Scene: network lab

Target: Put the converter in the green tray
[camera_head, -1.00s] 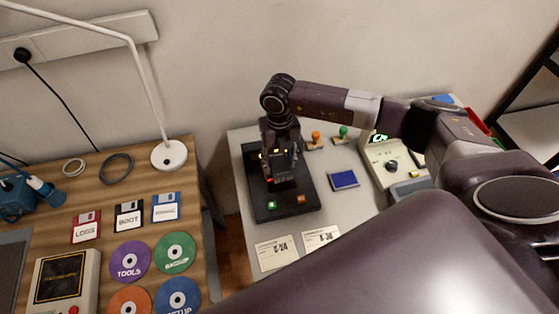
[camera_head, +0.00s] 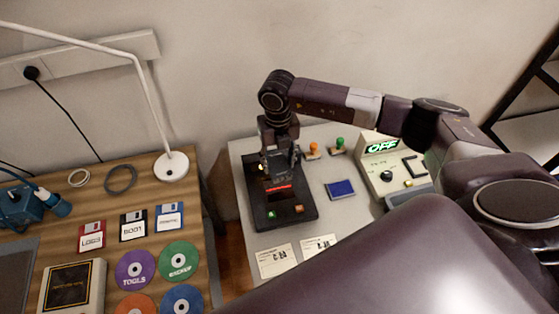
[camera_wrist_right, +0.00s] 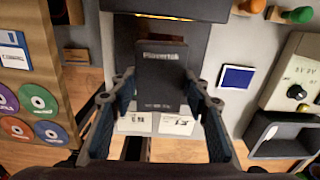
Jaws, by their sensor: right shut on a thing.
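The converter, a black box with pale lettering (camera_wrist_right: 162,75), is between the two fingers of my right gripper (camera_wrist_right: 160,112) in the right wrist view. The gripper is shut on it. In the head view, my right gripper (camera_head: 280,160) is over a black dock (camera_head: 258,212) on the pale table. The gripper covers much of the converter there, and I cannot tell whether the box touches the dock. A red strip glows just below the fingers. I cannot make out a green tray in either view. My left gripper is not in view.
A blue-faced block (camera_head: 340,190), paper cards (camera_head: 276,260) and a cream tester (camera_head: 390,168) reading OFF stand on the pale table. Orange and green knobs are behind. A wooden desk (camera_head: 200,225) with disks and a lamp (camera_head: 172,166) is left, across a gap.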

